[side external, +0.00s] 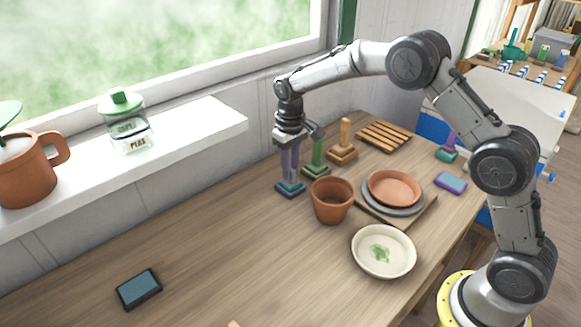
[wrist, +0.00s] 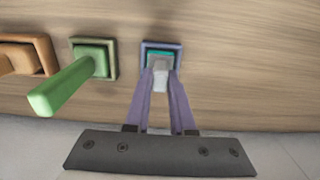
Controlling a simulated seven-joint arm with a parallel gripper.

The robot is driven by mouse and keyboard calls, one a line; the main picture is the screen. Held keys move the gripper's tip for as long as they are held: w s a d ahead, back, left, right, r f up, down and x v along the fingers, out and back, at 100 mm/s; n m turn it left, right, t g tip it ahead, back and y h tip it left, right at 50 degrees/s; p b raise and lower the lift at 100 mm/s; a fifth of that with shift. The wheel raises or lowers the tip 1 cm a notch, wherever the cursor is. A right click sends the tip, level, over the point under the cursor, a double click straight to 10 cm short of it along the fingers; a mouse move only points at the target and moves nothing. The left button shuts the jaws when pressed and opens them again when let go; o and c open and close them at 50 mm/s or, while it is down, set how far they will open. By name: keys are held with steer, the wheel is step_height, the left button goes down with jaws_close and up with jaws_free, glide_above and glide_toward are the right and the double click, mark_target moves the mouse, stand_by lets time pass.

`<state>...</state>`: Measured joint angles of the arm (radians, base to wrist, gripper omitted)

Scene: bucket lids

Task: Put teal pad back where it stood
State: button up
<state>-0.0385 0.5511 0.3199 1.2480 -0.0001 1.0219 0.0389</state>
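The teal pad (side external: 291,187) sits low at the table's back edge, within a dark blue-purple square frame. In the wrist view the teal pad (wrist: 150,54) shows as a teal strip inside that frame (wrist: 146,46), with a pale grey handle rising from it. My gripper (side external: 291,178) reaches straight down over it. In the wrist view the two purple fingers of my gripper (wrist: 161,74) close against both sides of the grey handle. The pad looks upright in the frame; whether its underside touches the bottom is hidden.
A green-handled block (side external: 316,160) and a wooden one (side external: 342,146) stand in a row beside it. A terracotta pot (side external: 333,203) is close in front. A cream bowl (side external: 384,253), stacked plates (side external: 394,188) and a purple-handled teal block (side external: 446,153) lie rightward. The left table is mostly clear.

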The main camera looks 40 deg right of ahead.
steer(key=o, duration=0.5)
steer(key=shift+c, duration=0.2)
steer(key=shift+r, duration=0.1)
steer(key=s+r+t, duration=0.1)
steer(key=s+r, duration=0.1)
steer(key=r, duration=0.9)
steer(key=s+r+t, duration=0.1)
steer(key=s+r, duration=0.1)
steer(key=r, duration=0.9)
steer(key=s+d+r+t, duration=0.1)
steer(key=s+r, duration=0.2)
steer(key=s, duration=0.3)
steer(key=s+d+r+t, duration=0.1)
steer(key=s+r, duration=0.3)
steer(key=s, duration=0.3)
steer(key=s+f+t, duration=0.1)
steer(key=s+f, duration=0.3)
steer(key=s, duration=0.9)
steer(key=s+f, duration=0.5)
steer(key=f, duration=0.3)
steer(key=shift+s+f+t, duration=0.25)
steer(key=shift+f+t, duration=0.05)
steer(key=shift+f, duration=0.1)
